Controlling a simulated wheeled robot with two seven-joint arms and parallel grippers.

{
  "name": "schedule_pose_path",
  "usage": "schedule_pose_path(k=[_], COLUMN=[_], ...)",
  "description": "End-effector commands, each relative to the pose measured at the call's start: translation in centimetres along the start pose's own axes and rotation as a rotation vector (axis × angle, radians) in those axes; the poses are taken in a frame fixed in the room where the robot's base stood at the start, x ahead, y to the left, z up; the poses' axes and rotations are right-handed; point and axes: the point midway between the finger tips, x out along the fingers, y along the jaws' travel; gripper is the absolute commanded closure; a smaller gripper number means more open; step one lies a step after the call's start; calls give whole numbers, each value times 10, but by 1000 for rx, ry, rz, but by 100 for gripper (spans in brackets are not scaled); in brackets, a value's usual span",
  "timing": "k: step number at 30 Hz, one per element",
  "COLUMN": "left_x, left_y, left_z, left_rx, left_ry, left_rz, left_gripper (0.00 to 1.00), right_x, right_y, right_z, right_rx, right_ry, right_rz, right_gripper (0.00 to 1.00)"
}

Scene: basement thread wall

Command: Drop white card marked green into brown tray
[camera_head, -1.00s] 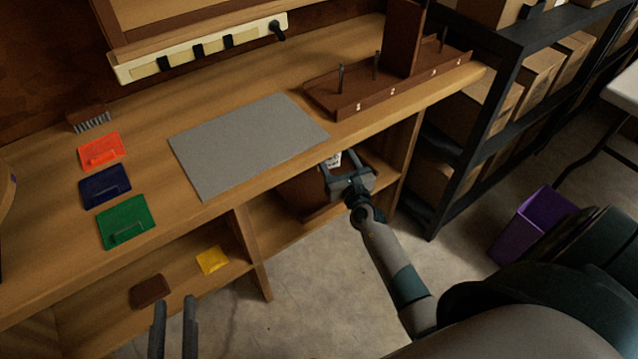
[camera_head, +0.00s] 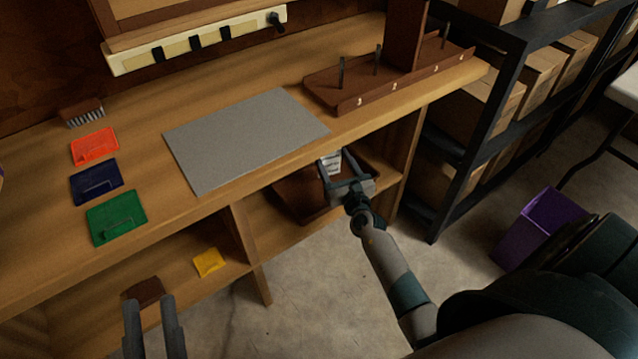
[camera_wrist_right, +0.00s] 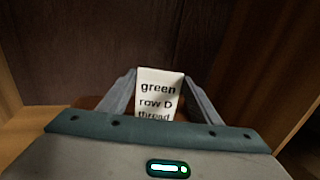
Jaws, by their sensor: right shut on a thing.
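The white card (camera_head: 331,163) is between the fingers of my right gripper (camera_head: 340,172), under the front edge of the workbench top. In the right wrist view the white card (camera_wrist_right: 158,93) reads "green row D thread" and stands upright between the fingers of the right gripper (camera_wrist_right: 158,98), which is shut on it. The brown tray (camera_head: 294,199) sits on the lower shelf, behind and below the right gripper, partly hidden by it. My left gripper (camera_head: 150,308) is open and empty at the lower left, in front of a small brown piece.
The workbench (camera_head: 232,200) overhangs the shelf. On it lie a grey mat (camera_head: 245,138), orange (camera_head: 94,146), blue (camera_head: 96,184) and green (camera_head: 116,217) pieces, and a brown pegged rack (camera_head: 390,85). A yellow piece (camera_head: 208,262) is on the lower shelf. A purple bin (camera_head: 540,228) stands right.

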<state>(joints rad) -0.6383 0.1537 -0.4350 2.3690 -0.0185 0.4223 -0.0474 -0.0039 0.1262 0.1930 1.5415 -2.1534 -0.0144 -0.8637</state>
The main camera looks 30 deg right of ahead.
Motion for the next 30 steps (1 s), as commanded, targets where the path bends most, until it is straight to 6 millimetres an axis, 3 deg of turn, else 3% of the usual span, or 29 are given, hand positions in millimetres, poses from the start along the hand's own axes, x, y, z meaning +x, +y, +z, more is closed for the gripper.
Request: schedule_pose_path(k=[8, 9, 11, 23, 30], left_x=[0, 0, 0, 0, 1], left_y=[0, 0, 0, 0, 0], left_z=[-1, 0, 0, 0, 7], left_rx=[0, 0, 0, 0, -4], left_ry=[3, 2, 2, -2, -46], left_rz=[0, 0, 0, 0, -1], left_gripper=[69, 69, 69, 69, 69], right_x=[0, 0, 0, -3, -23], right_y=[0, 0, 0, 0, 0], right_z=[0, 0, 0, 0, 0], right_rx=[0, 0, 0, 0, -1], right_ry=[0, 0, 0, 1, 2], right_rz=[0, 0, 0, 0, 0], right_gripper=[53, 33, 20, 20, 20])
